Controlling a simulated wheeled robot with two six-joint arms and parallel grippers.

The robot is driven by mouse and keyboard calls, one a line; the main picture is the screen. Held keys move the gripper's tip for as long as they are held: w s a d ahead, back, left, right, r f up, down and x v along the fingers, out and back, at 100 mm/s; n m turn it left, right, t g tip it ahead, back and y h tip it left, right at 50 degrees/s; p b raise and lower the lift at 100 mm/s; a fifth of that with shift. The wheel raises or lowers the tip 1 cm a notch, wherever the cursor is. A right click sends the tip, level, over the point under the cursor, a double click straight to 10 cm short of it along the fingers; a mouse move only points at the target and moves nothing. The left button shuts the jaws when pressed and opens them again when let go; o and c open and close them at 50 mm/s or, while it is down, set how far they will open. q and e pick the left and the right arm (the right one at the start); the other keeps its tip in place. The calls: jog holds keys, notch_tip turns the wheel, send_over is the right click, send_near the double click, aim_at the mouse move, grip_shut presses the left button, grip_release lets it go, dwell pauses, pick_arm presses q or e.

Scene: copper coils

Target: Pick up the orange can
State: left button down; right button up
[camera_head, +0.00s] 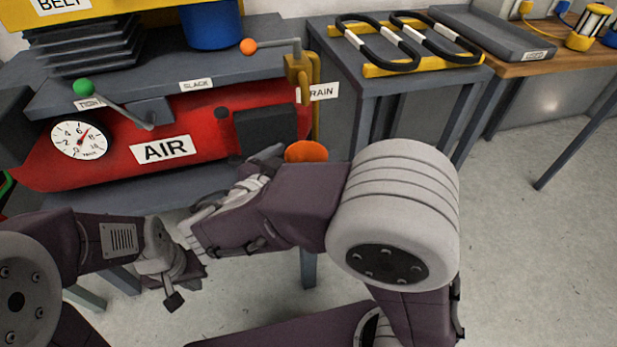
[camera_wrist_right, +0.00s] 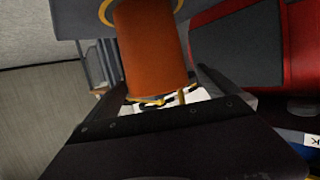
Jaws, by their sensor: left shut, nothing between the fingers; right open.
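The orange can (camera_head: 306,151) shows only its top in the head view, at the front right of the red air tank. My right arm hides the rest of it. In the right wrist view the can (camera_wrist_right: 150,45) fills the upper middle, in front of my right gripper (camera_wrist_right: 162,80). That gripper is open, with one finger on each side of the can's near end; I cannot tell whether they touch it. My right gripper (camera_head: 268,156) is partly hidden in the head view. My left gripper (camera_head: 174,298) is shut and empty, low at the left, away from the can.
The red tank (camera_head: 215,120) with its gauge (camera_head: 79,140) stands just behind my right gripper. A yellow pipe (camera_head: 302,75) with an orange-knobbed lever rises close behind the can. A grey table (camera_head: 400,85) stands to the right. The floor at right is clear.

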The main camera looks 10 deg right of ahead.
aim_at(315, 152)
jog(key=b+x, duration=0.1)
jog(key=x, duration=0.1)
jog(key=b+x, duration=0.1)
jog(key=x, duration=0.1)
jog(key=shift+s+d+f, duration=0.1)
jog(key=shift+d+f, duration=0.15)
jog(key=shift+f, duration=0.05)
jog(key=shift+w+d, duration=0.25)
jog(key=shift+w, duration=0.05)
jog(key=shift+r, duration=0.1)
jog(key=c, duration=2)
jog(key=s+d+r+p, duration=0.2)
jog(key=s+r, duration=0.1)
jog(key=s+d+r+p, duration=0.2)
jog(key=s+r, duration=0.1)
jog(key=r, duration=0.1)
jog(key=s+d+r+p, duration=0.1)
jog(key=s+d+r, duration=0.2)
jog(key=r, duration=0.1)
jog(key=shift+s+d+p, duration=0.1)
jog(key=shift+p, duration=0.3)
